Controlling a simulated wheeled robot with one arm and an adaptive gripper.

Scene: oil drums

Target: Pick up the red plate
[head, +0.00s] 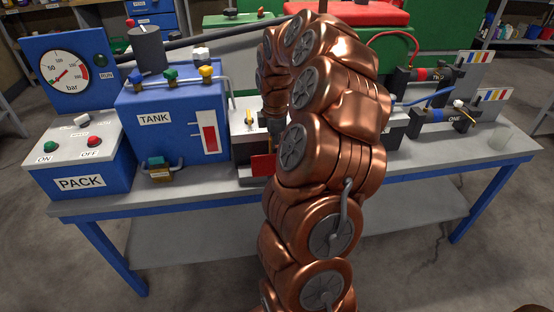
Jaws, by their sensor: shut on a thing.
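The red plate (262,165) shows as a small flat red piece at the bench's front part, just left of my copper arm. It stands in front of a grey-and-white block, and its right part is hidden behind my arm. My gripper (277,140) is a dark grey shape pointing down just above the plate, partly covered by my arm. It is shut on the red plate; the fingertips themselves are hard to make out. Whether the plate touches the bench is not clear.
A blue TANK box (178,135) with valves stands left of the plate, and a blue PACK box (80,165) with a gauge (68,75) beyond it. Cylinders (440,115) lie at the right.

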